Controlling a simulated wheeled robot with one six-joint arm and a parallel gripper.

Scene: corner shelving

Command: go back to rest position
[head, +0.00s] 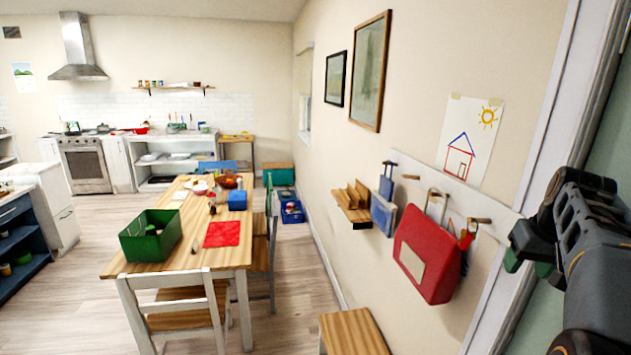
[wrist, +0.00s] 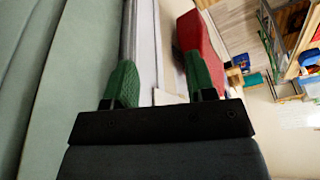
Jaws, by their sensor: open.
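My gripper (head: 527,264) is at the right of the head view, in front of the door frame and to the right of the wall hooks. In the wrist view my gripper (wrist: 160,78) shows two green fingers, spread apart with nothing held between them. A red bag (head: 428,254) hangs on the wall rail to the left of my gripper. The red bag (wrist: 196,45) also shows beyond one finger in the wrist view, apart from it as far as I can tell.
A peg rail (head: 450,188) holds hanging items beside a small wooden shelf (head: 353,207). A wooden stool (head: 352,332) stands below. A dining table (head: 235,262) carries a green crate (head: 150,246) and a red mat (head: 222,234). A chair (head: 178,309) stands before it. Floor between table and wall is partly clear.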

